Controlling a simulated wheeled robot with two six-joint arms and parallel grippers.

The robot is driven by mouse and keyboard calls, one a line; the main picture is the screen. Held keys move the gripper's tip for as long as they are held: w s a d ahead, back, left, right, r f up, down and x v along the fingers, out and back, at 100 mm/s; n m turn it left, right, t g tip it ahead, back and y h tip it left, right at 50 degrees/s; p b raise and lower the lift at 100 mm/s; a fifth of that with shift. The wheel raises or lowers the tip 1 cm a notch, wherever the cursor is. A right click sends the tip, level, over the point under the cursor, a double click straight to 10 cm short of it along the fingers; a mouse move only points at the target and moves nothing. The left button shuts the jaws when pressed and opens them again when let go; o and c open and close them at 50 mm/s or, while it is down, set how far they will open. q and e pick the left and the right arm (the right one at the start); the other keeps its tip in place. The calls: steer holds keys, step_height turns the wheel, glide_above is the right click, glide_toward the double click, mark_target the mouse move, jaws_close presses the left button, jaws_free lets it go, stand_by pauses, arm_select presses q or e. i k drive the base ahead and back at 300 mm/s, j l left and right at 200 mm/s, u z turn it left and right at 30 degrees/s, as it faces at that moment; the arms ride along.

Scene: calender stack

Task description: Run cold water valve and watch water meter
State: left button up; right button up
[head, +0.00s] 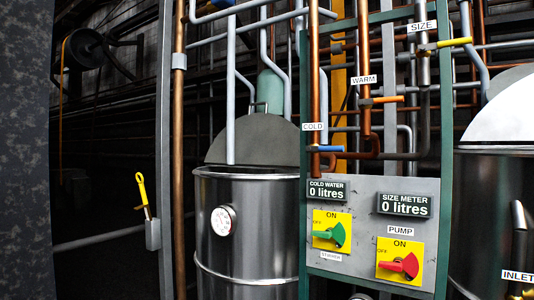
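The cold water valve (329,149) has a blue lever and sits on a copper pipe, under a white label reading COLD (314,127). The lever points right, roughly level, across the pipe's line. The cold water meter (327,191) is a dark display on the grey panel below the valve and reads 0 litres. Neither of my grippers shows in the head view.
A WARM valve (383,99) with an orange lever and a SIZE valve (455,42) with a yellow lever are nearby. A SIZE METER (405,204) reads 0 litres. Green (329,234) and red (399,265) switches sit below. A steel tank (255,230) stands left.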

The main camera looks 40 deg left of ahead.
mark_target(338, 149)
steer(key=i+l+u, duration=0.15)
steer(key=u, duration=0.3)
steer(key=i+l+u, duration=0.1)
steer(key=l+u, duration=0.2)
steer(key=u, duration=0.15)
steer(key=l+u, duration=0.25)
steer(key=u, duration=0.2)
steer(key=i+l+u, duration=0.1)
steer(key=l+u, duration=0.2)
steer(key=u, duration=0.2)
